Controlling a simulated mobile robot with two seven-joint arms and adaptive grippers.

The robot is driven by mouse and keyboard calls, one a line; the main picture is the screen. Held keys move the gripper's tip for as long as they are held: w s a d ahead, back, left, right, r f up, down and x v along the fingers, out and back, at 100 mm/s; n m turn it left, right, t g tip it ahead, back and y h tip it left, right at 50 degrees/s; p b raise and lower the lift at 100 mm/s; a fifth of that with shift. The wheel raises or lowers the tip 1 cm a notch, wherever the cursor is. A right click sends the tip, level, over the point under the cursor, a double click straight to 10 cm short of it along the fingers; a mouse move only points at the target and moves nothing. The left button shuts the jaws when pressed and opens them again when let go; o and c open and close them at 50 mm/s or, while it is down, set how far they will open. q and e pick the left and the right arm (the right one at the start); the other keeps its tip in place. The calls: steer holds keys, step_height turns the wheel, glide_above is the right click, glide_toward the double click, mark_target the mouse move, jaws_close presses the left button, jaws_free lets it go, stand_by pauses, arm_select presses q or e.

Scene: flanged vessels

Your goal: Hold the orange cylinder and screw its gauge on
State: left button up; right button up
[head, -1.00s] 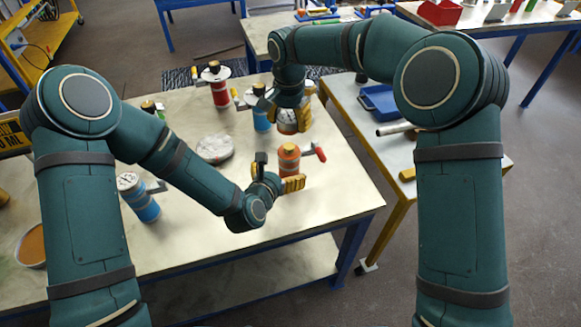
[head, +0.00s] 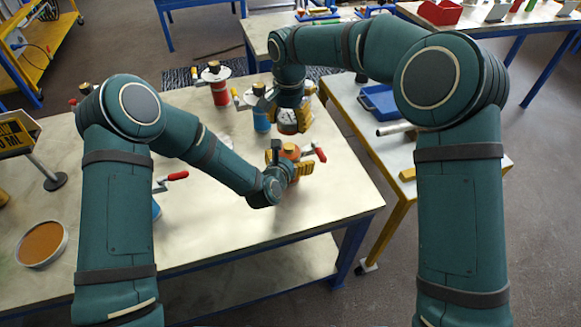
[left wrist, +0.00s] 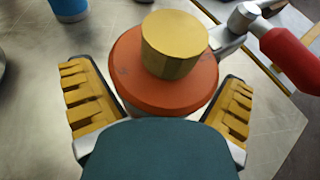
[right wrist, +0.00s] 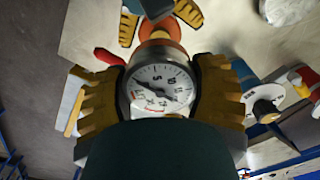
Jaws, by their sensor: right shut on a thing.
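The orange cylinder (head: 290,150) stands upright on the table with a red-handled lever (head: 319,151) to its right. In the left wrist view its orange top (left wrist: 130,85) carries a brass-coloured round fitting (left wrist: 174,45). My left gripper (head: 289,164) is around the cylinder, one finger on each side, with visible gaps, so it is open. My right gripper (right wrist: 160,95) is shut on the gauge (right wrist: 160,90), a white round dial. In the head view the gauge (head: 287,119) is held above the orange cylinder. Its underside is hidden.
A red vessel (head: 219,90) and a blue vessel (head: 261,119) stand behind on the table. Another blue vessel is mostly hidden by my left arm. A round dish (head: 42,243) lies at the left. The table's front right (head: 335,200) is clear.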

mark_target(289, 145)
arm_select(q)
steer(key=c, duration=1.1)
arm_select(e)
steer(key=shift+w+d+f, duration=0.1)
steer(key=shift+f, duration=2.4)
arm_select(q)
steer(key=shift+r, duration=0.1)
arm_select(e)
steer(key=shift+f, duration=0.85)
steer(key=shift+f, duration=0.55)
arm_select(q)
jaws_close()
arm_select(e)
steer(key=m, duration=0.5)
steer(key=shift+m, duration=0.3)
steer(key=m, duration=0.4)
